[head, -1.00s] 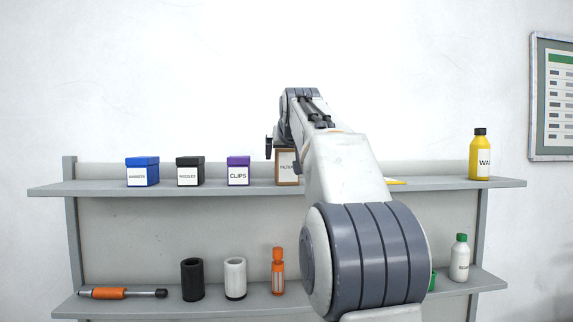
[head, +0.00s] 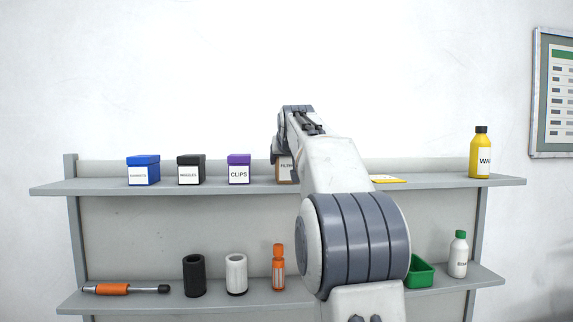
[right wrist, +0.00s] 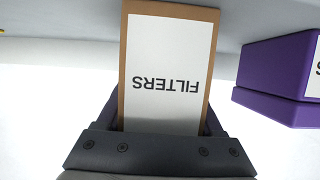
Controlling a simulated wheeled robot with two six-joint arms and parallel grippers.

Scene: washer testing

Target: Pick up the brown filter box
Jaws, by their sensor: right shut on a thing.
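The brown filter box (head: 286,172) stands on the upper shelf, to the right of the purple clips box. My right arm hides much of it in the head view. In the right wrist view the filter box (right wrist: 168,70) shows its white FILTERS label upside down, with brown edges around it. My right gripper (right wrist: 163,122) is shut on the filter box, with a dark finger on each side of it. In the head view the right gripper (head: 283,153) is at the box's top, partly hidden by my own arm. My left gripper is not in view.
The purple clips box (head: 239,169) is close to the left; it also shows in the wrist view (right wrist: 272,75). Black (head: 190,170) and blue (head: 143,170) boxes stand farther left. A yellow bottle (head: 480,153) stands at the upper shelf's right end. The lower shelf (head: 215,297) holds several items.

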